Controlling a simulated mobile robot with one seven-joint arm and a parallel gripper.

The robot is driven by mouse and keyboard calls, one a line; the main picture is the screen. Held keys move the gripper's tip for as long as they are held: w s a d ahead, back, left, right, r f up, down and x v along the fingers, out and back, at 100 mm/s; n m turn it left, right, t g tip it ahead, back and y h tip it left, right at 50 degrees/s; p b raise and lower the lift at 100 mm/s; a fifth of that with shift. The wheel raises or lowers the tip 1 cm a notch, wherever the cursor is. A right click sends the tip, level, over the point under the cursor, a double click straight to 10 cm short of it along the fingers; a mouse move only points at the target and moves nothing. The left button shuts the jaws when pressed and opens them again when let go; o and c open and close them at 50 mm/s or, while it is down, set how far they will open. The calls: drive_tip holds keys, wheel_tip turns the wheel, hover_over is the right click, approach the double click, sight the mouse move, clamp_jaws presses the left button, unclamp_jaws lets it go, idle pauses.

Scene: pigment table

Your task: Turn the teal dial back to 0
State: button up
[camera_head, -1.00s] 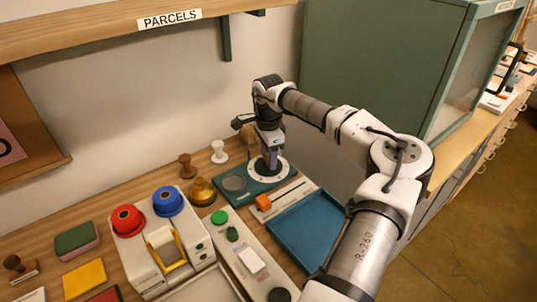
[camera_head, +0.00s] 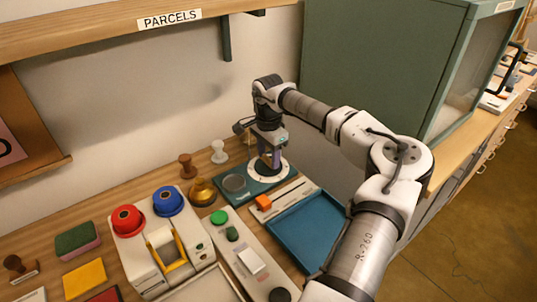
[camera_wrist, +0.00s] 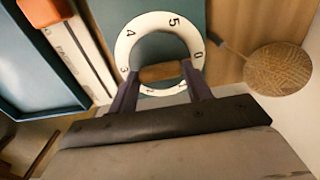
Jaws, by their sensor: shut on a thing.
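The teal dial (camera_wrist: 160,48) shows in the wrist view inside a white ring (camera_wrist: 124,48) marked with numbers, among them 0, 5, 4 and 3. My gripper (camera_wrist: 161,78) points down at it, with its two dark fingers on either side of a tan bar inside the ring. The fingers are shut on the dial. In the head view my gripper (camera_head: 270,164) stands upright over the white ring (camera_head: 287,171) on a teal base plate (camera_head: 248,197). The fingers and wrist hide much of the dial there, and I cannot read its setting.
A slider panel with an orange knob (camera_head: 263,202) and a blue tray (camera_head: 310,232) lie in front of the dial. A brass dome (camera_head: 202,192) and two stamps, brown (camera_head: 186,166) and white (camera_head: 219,152), stand to the left. A green cabinet (camera_head: 375,70) rises at right.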

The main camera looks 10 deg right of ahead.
drive_tip(key=o, duration=1)
wheel_tip(320, 180, up, 14)
drive_tip(key=shift+b, duration=1.05)
drive_tip(key=shift+f, duration=0.1)
